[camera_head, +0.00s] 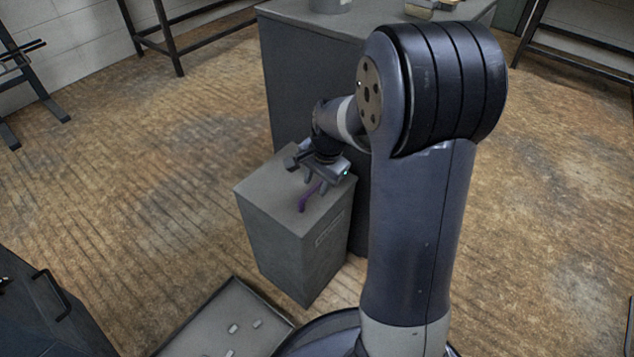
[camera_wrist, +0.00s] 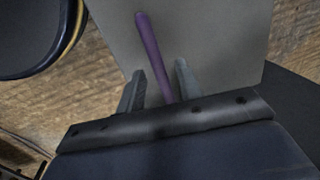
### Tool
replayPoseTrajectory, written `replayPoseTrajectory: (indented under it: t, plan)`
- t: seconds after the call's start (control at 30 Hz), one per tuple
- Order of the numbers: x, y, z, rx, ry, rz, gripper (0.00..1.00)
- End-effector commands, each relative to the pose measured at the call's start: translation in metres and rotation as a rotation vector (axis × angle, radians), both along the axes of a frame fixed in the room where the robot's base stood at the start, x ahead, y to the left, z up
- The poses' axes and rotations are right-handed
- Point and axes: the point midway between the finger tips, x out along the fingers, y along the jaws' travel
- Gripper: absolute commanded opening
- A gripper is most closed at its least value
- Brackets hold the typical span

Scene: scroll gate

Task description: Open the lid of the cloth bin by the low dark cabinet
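The cloth bin (camera_head: 285,240) is a grey upright box beside the dark cabinet (camera_head: 310,75), with a small label on its front. Its flat lid (camera_head: 268,190) lies shut. A purple bar handle (camera_head: 307,197) is on the lid; it also shows in the wrist view (camera_wrist: 149,42). My gripper (camera_head: 316,179) is just above the lid at the handle. In the wrist view its two fingers (camera_wrist: 160,68) are apart, one on each side of the bar, with gaps showing. Whether the fingertips reach below the bar's top is unclear.
A shallow grey tray (camera_head: 193,325) with small pale pieces lies on the floor in front of the bin. A dark unit with a handle (camera_head: 45,310) stands at lower left. Dark metal frames stand along the back wall. Floor left of the bin is clear.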

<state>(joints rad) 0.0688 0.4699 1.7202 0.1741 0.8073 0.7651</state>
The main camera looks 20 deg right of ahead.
Motion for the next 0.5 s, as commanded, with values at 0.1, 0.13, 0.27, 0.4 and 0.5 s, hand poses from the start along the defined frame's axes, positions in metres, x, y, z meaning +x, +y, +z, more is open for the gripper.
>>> replayPoseTrajectory:
  t: [0.1, 0.13, 0.27, 0.4, 0.5]
  plan:
    - [0.0, 0.0001, 0.0003, 0.0, 0.0, 0.0, 0.34]
    - [0.0, 0.0001, 0.0004, 0.0, 0.0, 0.0, 0.34]
    - [-0.0001, 0.0001, 0.0005, 0.0, 0.0, 0.001, 0.27]
    - [-0.0001, 0.0001, 0.0006, 0.0, 0.0, 0.001, 0.15]
    - [-0.0001, 0.0001, 0.0006, 0.0, 0.0, 0.001, 0.07]
